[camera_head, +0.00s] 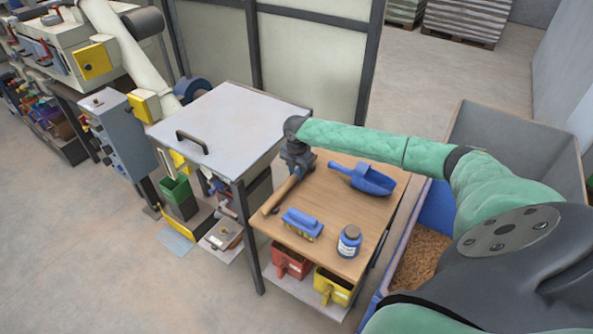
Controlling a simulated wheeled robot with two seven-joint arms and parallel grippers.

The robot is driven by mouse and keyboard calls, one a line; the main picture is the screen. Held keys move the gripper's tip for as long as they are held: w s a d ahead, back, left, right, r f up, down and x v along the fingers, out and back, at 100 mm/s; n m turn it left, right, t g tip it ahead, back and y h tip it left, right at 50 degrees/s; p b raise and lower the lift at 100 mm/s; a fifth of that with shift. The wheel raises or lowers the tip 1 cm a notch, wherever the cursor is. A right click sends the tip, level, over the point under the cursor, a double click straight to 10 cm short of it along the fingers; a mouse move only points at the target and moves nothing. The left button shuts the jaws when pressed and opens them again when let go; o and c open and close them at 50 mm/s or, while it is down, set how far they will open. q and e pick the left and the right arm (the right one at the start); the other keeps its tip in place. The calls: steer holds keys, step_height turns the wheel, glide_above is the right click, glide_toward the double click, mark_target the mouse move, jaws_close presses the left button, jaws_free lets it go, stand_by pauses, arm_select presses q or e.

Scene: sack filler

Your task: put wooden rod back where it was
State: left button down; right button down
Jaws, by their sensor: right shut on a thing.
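The wooden rod (280,194) is a light brown stick at the left edge of the small wooden-topped table (342,188). It slants from the gripper down to the lower left. My right gripper (297,171) is shut on the rod's upper end, beside the corner of the grey metal table. My right arm in a green sleeve reaches in from the right. I cannot tell whether the rod touches the tabletop. My left gripper is not in view.
On the wooden table are a blue scoop (372,181), a blue brush (302,224) and a blue-capped jar (349,241). Red (290,262) and yellow (332,287) bins sit below. A grey metal table (225,125) adjoins at left. A blue-sided crate (418,258) of grain stands right.

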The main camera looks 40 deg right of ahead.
mark_target(297, 173)
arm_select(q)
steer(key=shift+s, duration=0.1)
arm_select(e)
steer(key=shift+f, duration=0.55)
steer(key=c, duration=1.2)
jaws_free()
steer(key=shift+o, duration=0.2)
steer(key=shift+r, duration=0.85)
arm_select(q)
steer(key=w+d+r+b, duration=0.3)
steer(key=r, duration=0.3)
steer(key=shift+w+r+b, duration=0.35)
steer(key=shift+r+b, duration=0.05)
arm_select(e)
step_height(297, 173, up, 12)
steer(key=shift+f, duration=0.25)
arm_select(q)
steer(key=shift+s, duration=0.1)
arm_select(e)
steer(key=shift+f, duration=0.1)
